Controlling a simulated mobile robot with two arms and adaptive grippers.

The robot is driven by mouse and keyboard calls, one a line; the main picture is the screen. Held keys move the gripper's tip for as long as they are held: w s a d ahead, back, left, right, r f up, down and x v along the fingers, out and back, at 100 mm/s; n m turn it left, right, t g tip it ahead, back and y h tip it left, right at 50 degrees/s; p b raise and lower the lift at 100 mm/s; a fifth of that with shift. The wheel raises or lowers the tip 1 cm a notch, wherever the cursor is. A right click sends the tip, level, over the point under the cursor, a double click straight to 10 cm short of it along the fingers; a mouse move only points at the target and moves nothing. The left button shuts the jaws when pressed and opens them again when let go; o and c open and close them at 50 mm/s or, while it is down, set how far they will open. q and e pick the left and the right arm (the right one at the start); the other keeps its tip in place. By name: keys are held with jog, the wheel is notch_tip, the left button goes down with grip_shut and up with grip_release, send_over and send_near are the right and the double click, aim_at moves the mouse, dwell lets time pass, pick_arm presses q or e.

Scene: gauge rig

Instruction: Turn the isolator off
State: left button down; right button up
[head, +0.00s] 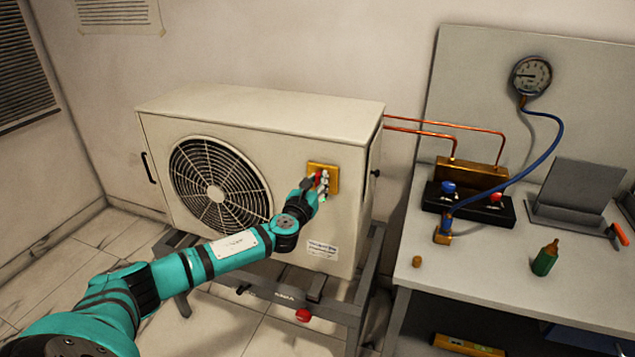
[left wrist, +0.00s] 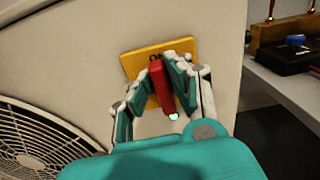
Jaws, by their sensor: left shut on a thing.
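The isolator is a yellow square plate (head: 331,170) with a red handle, on the front of the beige outdoor unit (head: 270,110), right of its fan. In the left wrist view the yellow plate (left wrist: 133,62) sits behind my fingers and the red handle (left wrist: 159,84) lies between them. My left gripper (head: 318,183) is shut on the red handle; it also shows in the left wrist view (left wrist: 163,95). The fingers hide part of the plate and most of the handle in the head view. My right gripper is not in view.
A bench (head: 480,275) at the right carries a manifold with blue and red knobs (head: 467,198), a green bottle (head: 545,259) and a grey stand (head: 575,195). A gauge (head: 531,76) hangs on the back panel with a blue hose. Copper pipes (head: 450,130) link unit and manifold.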

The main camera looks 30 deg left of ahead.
pick_arm(q)
jog(key=shift+s+a+f+n+b, duration=0.1)
jog(key=shift+a+f+n+b, duration=0.4)
jog(key=shift+n, duration=2.4)
jog(key=shift+s+a+f+n+b, duration=0.1)
jog(key=shift+n+b, duration=0.65)
jog(key=shift+n, duration=2.15)
jog(key=shift+a+f+n+b, duration=0.25)
jog(key=shift+n+b, duration=0.4)
jog(key=shift+n, duration=2.25)
jog(key=c, duration=1.3)
grip_release()
jog(key=v, duration=1.2)
jog(key=shift+s+f, duration=0.1)
